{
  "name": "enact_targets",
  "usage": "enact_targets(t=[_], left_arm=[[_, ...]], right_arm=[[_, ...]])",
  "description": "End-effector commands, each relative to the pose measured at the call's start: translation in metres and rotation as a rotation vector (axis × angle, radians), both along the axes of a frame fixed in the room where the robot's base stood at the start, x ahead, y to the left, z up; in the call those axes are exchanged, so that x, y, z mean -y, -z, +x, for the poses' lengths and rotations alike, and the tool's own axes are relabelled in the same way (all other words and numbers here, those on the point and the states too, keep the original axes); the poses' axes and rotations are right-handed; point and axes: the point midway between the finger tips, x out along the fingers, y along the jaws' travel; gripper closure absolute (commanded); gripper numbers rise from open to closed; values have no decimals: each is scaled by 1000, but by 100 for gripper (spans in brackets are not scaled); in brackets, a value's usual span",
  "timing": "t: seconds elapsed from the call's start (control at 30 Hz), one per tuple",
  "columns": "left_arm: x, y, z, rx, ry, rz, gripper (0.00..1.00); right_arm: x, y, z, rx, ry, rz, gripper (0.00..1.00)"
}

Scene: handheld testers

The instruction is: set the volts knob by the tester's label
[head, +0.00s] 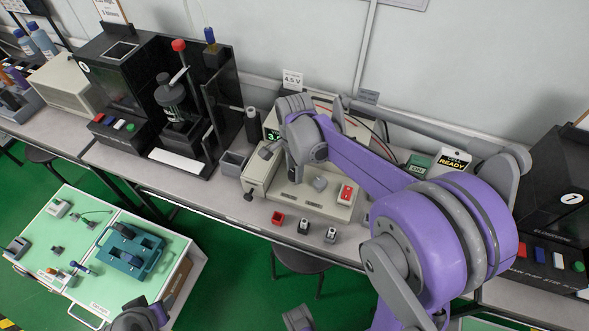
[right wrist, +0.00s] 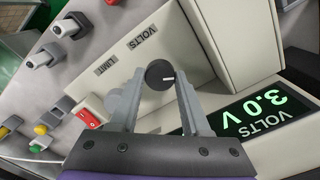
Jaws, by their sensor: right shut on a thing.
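The tester (head: 318,200) is a cream bench unit on the long table in the head view. Its green display (right wrist: 255,108) reads 3.0 volts in the right wrist view. A white label (head: 292,80) above it reads 4.5 V. The black volts knob (right wrist: 160,73) has a white pointer line directed to the right in the wrist view. My right gripper (right wrist: 158,84) is shut on this knob, one grey finger on each side. In the head view my right arm hides the knob and part of the display.
A red rocker switch (head: 346,194) is on the tester, and small switch blocks (head: 304,226) stand along the table's front edge. A black machine (head: 140,90) stands at left. A READY sign (head: 452,163) is behind my arm. A green-topped cart (head: 100,250) is at lower left.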

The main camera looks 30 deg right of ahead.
Motion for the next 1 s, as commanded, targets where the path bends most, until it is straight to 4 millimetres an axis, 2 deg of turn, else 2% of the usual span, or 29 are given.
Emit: enact_targets(t=[0.5,0.53,0.67,0.7,1.0], left_arm=[[0,0,0,0,0,0,50],[0,0,0,0,0,0,50],[0,0,0,0,0,0,50],[0,0,0,0,0,0,50],[0,0,0,0,0,0,50]], right_arm=[[0,0,0,1,21,-1,100],[0,0,0,1,21,-1,52],[0,0,0,1,21,-1,28],[0,0,0,1,21,-1,24],[0,-2,0,0,21,0,24]])
